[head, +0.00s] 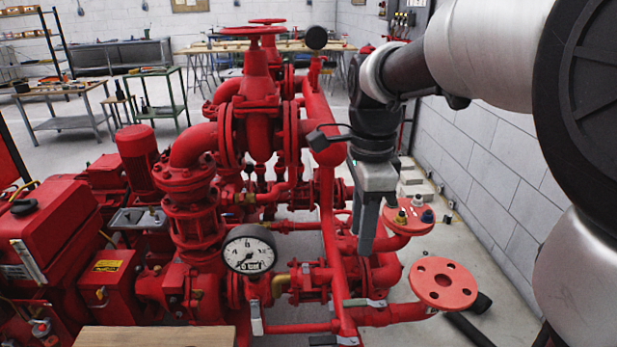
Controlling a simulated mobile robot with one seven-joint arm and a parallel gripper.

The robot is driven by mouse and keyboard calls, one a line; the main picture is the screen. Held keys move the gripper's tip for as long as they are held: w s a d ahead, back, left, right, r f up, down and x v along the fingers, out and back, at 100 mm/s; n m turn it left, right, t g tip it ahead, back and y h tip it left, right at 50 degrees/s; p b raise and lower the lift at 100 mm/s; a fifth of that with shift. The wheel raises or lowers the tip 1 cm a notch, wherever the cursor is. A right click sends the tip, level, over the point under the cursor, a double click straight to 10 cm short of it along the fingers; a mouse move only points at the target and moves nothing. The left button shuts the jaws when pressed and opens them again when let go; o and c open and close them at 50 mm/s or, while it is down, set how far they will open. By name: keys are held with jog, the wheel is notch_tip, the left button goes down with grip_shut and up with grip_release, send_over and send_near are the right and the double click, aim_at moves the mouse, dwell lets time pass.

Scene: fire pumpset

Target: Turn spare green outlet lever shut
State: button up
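My gripper (362,243) points down in front of the red pipework, right of the picture's middle. Its grey fingers look close together from this side, and I cannot tell whether a gap or a lever is between them. No lever shows a clear green colour. A grey flat lever (364,302) lies along the lower right outlet pipe, below my gripper and apart from it. Another pale lever (256,318) hangs upright below the pressure gauge (249,249). Which of these belongs to the spare green outlet cannot be told. The area behind my fingers is hidden.
A red flange (446,283) ends the lower right outlet. A second flange (407,217) with small coloured fittings sits above it. A tall red valve with handwheel (252,31) and a vertical pipe stand left of my arm. A block wall (497,165) is at the right.

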aim_at(353, 302)
notch_tip(353, 302, down, 17)
jog(key=b, duration=0.4)
jog(key=shift+b, duration=0.4)
grip_shut()
